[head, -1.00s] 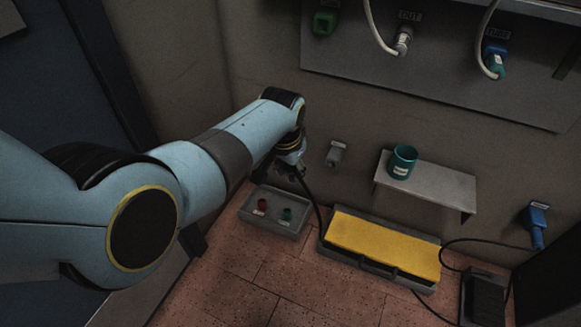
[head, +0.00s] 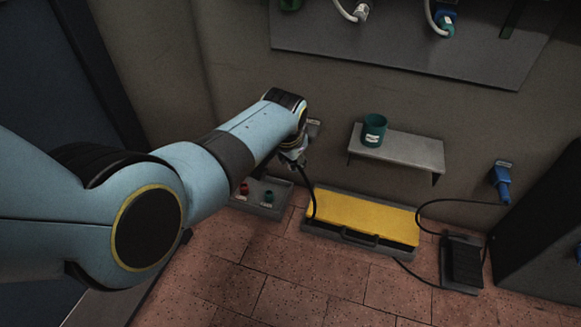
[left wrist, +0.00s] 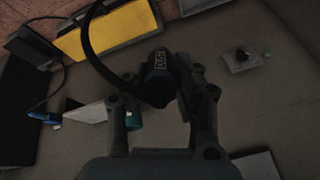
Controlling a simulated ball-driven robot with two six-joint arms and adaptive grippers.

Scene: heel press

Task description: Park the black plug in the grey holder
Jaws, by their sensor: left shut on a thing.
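The black plug (left wrist: 160,72), with a label on its end and a black cable, is in my left gripper in the left wrist view. My left gripper (left wrist: 165,88) is shut on it, with a finger on either side. In the head view my left gripper (head: 293,160) hangs near the wall, and the cable drops from it; the plug itself is hard to make out there. The grey holder (head: 314,124) is on the wall, mostly hidden behind my wrist. In the left wrist view the grey holder (left wrist: 241,57) shows clear, apart from the plug and to its right. My right gripper is not in view.
A shelf (head: 415,151) with a green cup (head: 373,130) stands out from the wall, right of my gripper. Below are a grey tray (head: 268,209) with red and green pieces and a yellow-topped unit (head: 365,215). A pedal (head: 464,263) is at right.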

